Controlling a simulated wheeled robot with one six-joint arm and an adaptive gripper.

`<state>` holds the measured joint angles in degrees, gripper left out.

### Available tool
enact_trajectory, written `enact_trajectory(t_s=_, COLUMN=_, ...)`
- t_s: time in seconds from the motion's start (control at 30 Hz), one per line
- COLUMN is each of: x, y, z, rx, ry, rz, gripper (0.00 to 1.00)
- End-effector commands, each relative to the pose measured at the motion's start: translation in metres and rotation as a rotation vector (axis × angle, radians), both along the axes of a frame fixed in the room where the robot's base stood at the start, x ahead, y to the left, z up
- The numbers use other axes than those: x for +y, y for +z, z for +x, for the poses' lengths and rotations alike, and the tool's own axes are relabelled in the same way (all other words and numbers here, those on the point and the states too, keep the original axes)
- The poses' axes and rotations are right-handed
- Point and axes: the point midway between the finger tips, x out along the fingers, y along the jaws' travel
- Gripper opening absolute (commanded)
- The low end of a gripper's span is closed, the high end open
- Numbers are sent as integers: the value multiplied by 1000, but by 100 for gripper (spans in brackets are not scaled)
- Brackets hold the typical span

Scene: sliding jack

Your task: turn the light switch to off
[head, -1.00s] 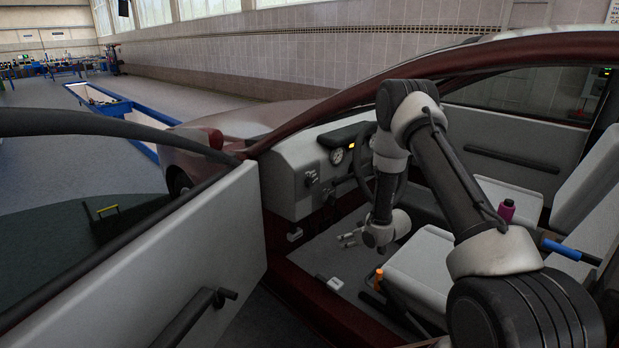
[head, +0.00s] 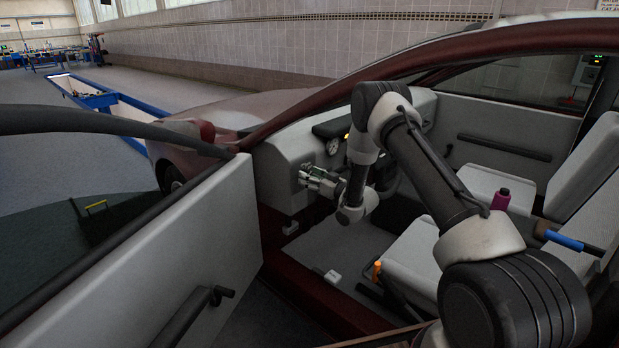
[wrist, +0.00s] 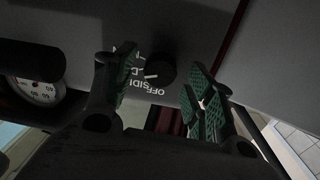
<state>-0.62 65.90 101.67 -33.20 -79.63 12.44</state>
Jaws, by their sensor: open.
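The light switch is a round black knob (wrist: 160,70) on the grey dashboard, with white lettering beside it, including "OFF" and "SIDE". A short white mark on the knob points to the picture's left, toward the lettering and not straight at "OFF". My gripper (wrist: 158,92) is open, with one green-padded finger on each side of the knob in the wrist view. I cannot tell whether either finger touches it. In the head view my gripper (head: 314,179) is at the dashboard's left end and covers the switch.
A round white gauge (wrist: 38,90) lies left of the knob in the wrist view. The open car door (head: 150,255) stands left of my arm. The seat (head: 412,250), an orange-topped lever (head: 377,270) and the steering wheel are close by.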

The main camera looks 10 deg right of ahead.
Motion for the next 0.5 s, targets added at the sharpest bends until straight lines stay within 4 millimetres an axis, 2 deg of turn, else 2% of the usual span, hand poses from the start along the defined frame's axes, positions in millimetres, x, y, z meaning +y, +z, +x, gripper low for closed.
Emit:
enact_trajectory(t_s=0.37, x=4, y=0, z=7, rx=2, ry=-1, rz=0, gripper=52)
enact_trajectory(t_s=0.5, x=4, y=0, z=7, rx=2, ry=-1, rz=0, gripper=27)
